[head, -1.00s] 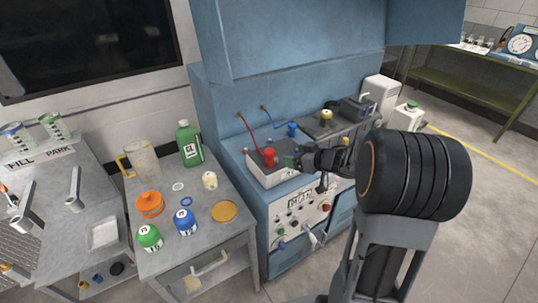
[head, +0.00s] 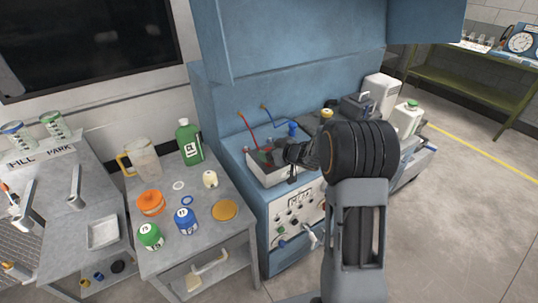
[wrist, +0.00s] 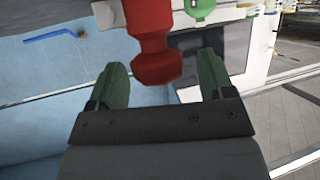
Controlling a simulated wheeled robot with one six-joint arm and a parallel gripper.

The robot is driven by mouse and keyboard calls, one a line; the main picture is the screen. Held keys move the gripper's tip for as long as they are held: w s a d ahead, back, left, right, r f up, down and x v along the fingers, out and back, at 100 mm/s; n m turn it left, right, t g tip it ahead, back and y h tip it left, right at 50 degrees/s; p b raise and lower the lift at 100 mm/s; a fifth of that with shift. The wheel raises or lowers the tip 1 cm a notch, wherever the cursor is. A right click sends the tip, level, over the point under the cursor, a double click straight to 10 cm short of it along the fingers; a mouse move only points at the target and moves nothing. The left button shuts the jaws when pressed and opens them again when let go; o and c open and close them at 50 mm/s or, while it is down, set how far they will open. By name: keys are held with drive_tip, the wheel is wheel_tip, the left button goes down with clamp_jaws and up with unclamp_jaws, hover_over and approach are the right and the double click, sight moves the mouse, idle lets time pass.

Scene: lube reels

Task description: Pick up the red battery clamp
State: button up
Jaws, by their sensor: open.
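The red battery clamp (wrist: 152,42) shows large at the top middle of the wrist view, with its rounded end pointing toward my gripper. My gripper (wrist: 162,78) is open, with one green-padded finger to each side of the clamp's rounded end. The pads look apart from the clamp, and I cannot tell how deep it sits between them. In the head view my gripper (head: 272,157) is over the pale battery box on the blue bench, and my wrist and fingers hide most of the clamp. The red cable (head: 247,127) rises behind it to the bench's back panel.
A blue clamp (head: 292,129) stands close behind my gripper. The blue bench (head: 235,150) has a tall back panel. At left, a grey table (head: 160,255) holds a green bottle (head: 190,142), a jug (head: 143,158) and several coloured containers. Open floor lies at right.

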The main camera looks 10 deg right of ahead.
drive_tip(key=shift+w+a+f, duration=0.15)
drive_tip(key=shift+w, duration=0.1)
drive_tip(key=c, duration=1)
